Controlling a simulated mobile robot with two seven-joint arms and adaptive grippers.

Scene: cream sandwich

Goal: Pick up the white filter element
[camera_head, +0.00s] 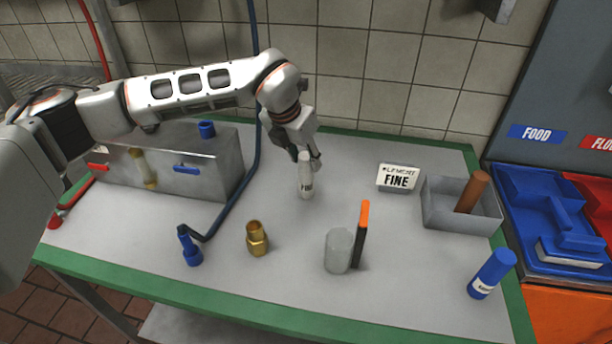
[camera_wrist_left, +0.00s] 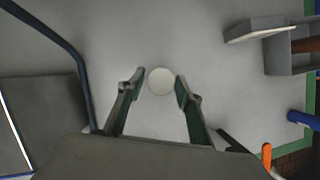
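The white filter element (camera_head: 306,182) is a slim pale cylinder standing upright on the grey bench top, near the middle. In the left wrist view its round top (camera_wrist_left: 160,81) shows between the fingertips. My left gripper (camera_head: 307,157) is just above and around its upper end. In the left wrist view the fingers of this gripper (camera_wrist_left: 159,86) are open, with a small gap on each side of the element. Whether a finger touches it lower down is hidden. My right gripper is not in view.
A "FINE" sign (camera_head: 397,179) and a grey bin (camera_head: 455,221) with a brown cylinder (camera_head: 473,192) are to the right. A metal box (camera_head: 205,178) is left.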

